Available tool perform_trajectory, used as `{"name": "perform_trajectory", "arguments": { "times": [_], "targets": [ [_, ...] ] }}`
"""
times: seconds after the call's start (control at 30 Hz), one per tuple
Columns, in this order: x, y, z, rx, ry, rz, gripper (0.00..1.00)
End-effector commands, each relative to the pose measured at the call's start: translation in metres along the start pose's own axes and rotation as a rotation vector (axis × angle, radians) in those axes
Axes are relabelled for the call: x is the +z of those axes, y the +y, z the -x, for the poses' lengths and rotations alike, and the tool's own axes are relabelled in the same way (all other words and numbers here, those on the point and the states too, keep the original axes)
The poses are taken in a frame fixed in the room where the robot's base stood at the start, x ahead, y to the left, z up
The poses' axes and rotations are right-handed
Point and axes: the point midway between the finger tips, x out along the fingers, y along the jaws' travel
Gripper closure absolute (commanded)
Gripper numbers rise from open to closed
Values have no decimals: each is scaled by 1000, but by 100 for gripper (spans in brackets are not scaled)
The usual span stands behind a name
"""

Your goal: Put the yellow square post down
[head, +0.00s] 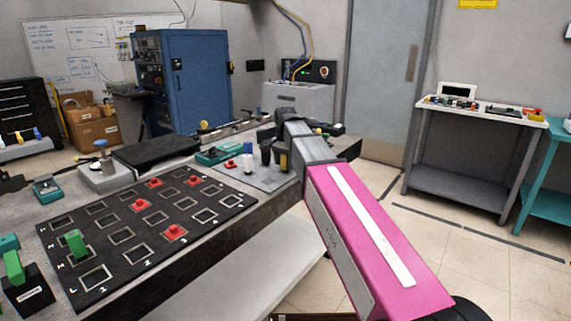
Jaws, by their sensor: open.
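A yellow post (283,161) shows just below the end of my arm, over the grey plate (265,182) on the bench. It is small and partly covered by my wrist, so its shape and whether its base touches the plate are hard to tell. My gripper (276,147) points down at the yellow post. Its fingers are dark, small and partly hidden by the arm, and they are open. I cannot tell whether they still surround or touch the post.
A black board (150,222) with square recesses holds several red pieces and a green post (76,243). White (247,163) and dark (266,155) posts stand left of the yellow one. A black pad (155,151) and teal tool (215,155) lie behind. My pink arm link covers the bench's right side.

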Motion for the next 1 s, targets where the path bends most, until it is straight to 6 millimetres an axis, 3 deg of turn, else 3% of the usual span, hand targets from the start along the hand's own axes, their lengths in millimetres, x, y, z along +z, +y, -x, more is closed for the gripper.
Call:
{"name": "perform_trajectory", "arguments": {
  "times": [0.13, 0.3, 0.4, 0.77, 1.0],
  "targets": [
    [0, 0, 0, 0, 0, 0, 40],
    [0, 0, 0, 0, 0, 0, 96],
    [0, 0, 0, 0, 0, 0, 100],
    [0, 0, 6, -1, 1, 0, 100],
    [-1, -1, 34, -2, 1, 0, 100]
  ]
}}
